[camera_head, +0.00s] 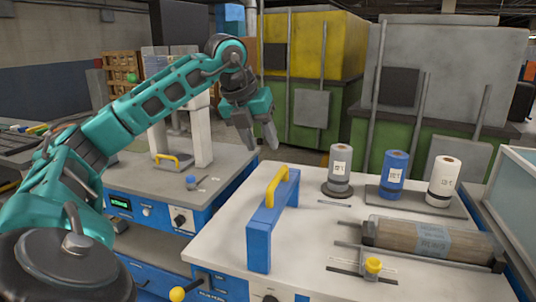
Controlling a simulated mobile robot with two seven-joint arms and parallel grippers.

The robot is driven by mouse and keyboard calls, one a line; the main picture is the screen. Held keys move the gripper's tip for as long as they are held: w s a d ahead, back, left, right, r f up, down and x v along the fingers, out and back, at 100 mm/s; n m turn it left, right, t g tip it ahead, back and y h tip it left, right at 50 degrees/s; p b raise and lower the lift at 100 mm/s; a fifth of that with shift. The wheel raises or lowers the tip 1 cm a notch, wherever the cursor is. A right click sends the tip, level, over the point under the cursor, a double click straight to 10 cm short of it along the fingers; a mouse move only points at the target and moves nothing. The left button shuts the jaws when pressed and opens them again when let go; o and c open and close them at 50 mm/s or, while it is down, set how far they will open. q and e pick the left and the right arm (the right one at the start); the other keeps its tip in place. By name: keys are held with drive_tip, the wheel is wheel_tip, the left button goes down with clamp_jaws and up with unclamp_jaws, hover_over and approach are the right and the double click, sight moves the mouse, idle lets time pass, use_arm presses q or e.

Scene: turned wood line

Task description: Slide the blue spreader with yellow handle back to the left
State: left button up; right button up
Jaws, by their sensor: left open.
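The blue spreader (259,240) stands upright on the left part of the white worktop (318,250). Its yellow handle (276,186) arches over its top. My left gripper (262,146) is open and empty, pointing down in the air above and behind the spreader, apart from it. My left arm comes in from the left side. My right gripper is not in view.
Grey, blue and white rolls (393,175) stand at the back right of the worktop. A wrapped wooden cylinder (430,240) lies at the right, with a small yellow-topped part (373,266) before it. A grey bench (150,180) with a white press frame stands left.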

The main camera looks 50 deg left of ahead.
use_arm(q)
drive_tip(key=shift+v, duration=1.65)
